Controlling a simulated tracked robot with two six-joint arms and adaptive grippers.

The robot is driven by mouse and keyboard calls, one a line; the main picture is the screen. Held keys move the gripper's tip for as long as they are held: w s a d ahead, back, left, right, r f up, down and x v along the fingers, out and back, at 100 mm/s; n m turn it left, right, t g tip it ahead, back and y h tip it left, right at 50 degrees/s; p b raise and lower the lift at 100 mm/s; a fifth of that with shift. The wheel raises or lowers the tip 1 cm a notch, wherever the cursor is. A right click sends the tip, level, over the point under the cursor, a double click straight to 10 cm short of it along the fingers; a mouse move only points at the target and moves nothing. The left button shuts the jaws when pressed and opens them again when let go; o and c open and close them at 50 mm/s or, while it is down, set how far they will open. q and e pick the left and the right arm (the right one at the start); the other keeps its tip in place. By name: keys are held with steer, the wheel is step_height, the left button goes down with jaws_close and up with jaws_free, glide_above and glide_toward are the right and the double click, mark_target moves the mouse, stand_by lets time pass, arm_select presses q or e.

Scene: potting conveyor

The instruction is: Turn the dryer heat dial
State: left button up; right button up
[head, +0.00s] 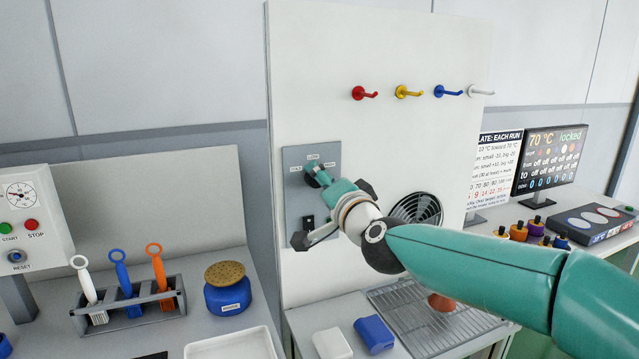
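A grey control panel (297,210) is fixed to the white upright board. Its upper part has a dial area with small labels around it, among them one that reads LOW. The dial itself is mostly hidden behind my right gripper (318,174). That gripper comes in from the right, with its teal end at the dial. I cannot tell whether its fingers are open or shut, or whether they grip the dial. A black switch (308,222) is lower on the panel, close to a dark part of the gripper. My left gripper is not in view.
A round fan grille (418,209) is behind my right arm. Several coloured hooks (408,92) are above. A wire rack (385,297), a white block (332,344) and a blue block (374,334) are below. A tool holder (130,306) and blue jar (228,290) are left.

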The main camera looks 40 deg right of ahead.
steer(key=v, duration=1)
steer(key=shift+s, duration=0.4)
